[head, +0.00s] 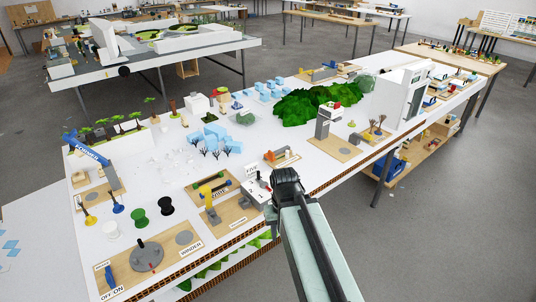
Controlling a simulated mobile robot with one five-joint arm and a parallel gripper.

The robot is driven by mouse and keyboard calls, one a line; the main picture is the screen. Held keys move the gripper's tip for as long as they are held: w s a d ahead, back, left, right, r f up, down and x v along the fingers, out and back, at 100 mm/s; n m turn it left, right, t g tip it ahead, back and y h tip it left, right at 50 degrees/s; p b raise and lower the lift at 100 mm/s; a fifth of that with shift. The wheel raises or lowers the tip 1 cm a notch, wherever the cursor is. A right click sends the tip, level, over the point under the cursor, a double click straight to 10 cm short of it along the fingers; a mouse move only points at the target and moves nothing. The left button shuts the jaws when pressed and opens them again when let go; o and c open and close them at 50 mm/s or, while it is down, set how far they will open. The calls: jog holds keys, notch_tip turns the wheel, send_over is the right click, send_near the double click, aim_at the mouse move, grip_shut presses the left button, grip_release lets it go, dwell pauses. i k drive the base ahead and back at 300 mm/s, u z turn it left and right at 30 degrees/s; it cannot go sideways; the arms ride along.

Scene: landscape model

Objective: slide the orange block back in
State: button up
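My gripper (286,179) is the dark end of my pale green arm, which reaches in from the bottom of the head view. It is over the front edge of the white table (185,222). I see it from behind, so its fingertips are hidden and I cannot tell whether it is open or shut. I cannot make out the orange block for sure. A small orange-red piece (281,156) shows on a wooden board just beyond and left of my gripper, but it is too small to identify.
A small grey-white switch panel (257,188) stands just left of my gripper. Wooden boards with a yellow device (209,194) and a grey crank disc (146,256) lie further left. A grey post (322,124) and green hills (307,103) stand beyond. Bare floor lies to the right.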

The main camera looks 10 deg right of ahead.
aim_at(270, 155)
jog(key=u, duration=0.05)
jog(key=i, duration=1.55)
jog(key=z, duration=0.3)
